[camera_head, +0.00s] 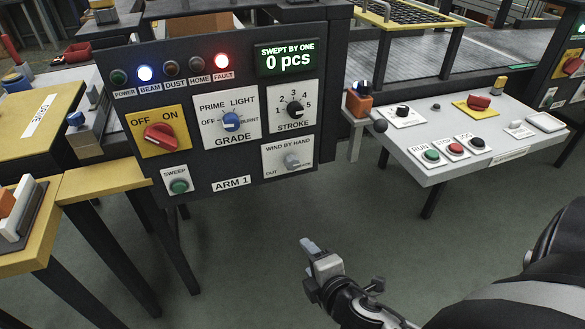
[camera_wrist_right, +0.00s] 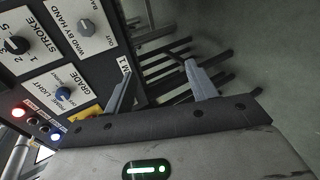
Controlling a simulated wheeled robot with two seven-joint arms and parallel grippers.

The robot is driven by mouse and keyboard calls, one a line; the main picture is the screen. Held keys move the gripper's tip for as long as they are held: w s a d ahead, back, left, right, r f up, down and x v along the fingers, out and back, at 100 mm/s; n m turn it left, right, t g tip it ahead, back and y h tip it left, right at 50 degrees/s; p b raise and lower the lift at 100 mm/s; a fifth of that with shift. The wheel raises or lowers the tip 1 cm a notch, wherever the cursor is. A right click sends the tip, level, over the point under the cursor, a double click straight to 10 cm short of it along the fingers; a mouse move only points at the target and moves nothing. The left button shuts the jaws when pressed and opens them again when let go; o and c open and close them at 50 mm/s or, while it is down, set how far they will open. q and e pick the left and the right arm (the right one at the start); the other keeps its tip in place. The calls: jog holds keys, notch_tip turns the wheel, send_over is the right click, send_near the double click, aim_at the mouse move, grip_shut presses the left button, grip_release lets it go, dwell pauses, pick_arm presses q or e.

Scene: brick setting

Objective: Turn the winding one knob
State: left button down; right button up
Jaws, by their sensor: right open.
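The WIND BY HAND knob (camera_head: 291,160) is a small grey knob on a white plate at the lower right of the dark ARM 1 panel (camera_head: 235,170). In the right wrist view the same knob (camera_wrist_right: 86,26) shows at the upper left. My right gripper (camera_head: 318,262) is below and apart from the panel in the head view. In the right wrist view its two fingers (camera_wrist_right: 158,70) are spread with nothing between them. My left gripper is in neither view.
The panel also bears a blue GRADE knob (camera_head: 231,121), a black STROKE knob (camera_head: 294,109), a red OFF/ON switch (camera_head: 160,136) and a green SWEEP button (camera_head: 179,186). A grey console (camera_head: 470,165) stands at right, a yellow-topped table (camera_head: 100,180) at left. Open floor lies below the panel.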

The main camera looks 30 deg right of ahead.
jog(key=w+d+r+n+t+h, duration=0.2)
jog(key=w+d+r+n+t, duration=0.3)
jog(key=n, duration=0.9)
send_near(293, 165)
jog(key=x, duration=0.8)
jog(key=shift+w+d, duration=0.1)
jog(key=shift+w, duration=0.2)
jog(key=shift+c, duration=0.4)
jog(key=c, duration=0.9)
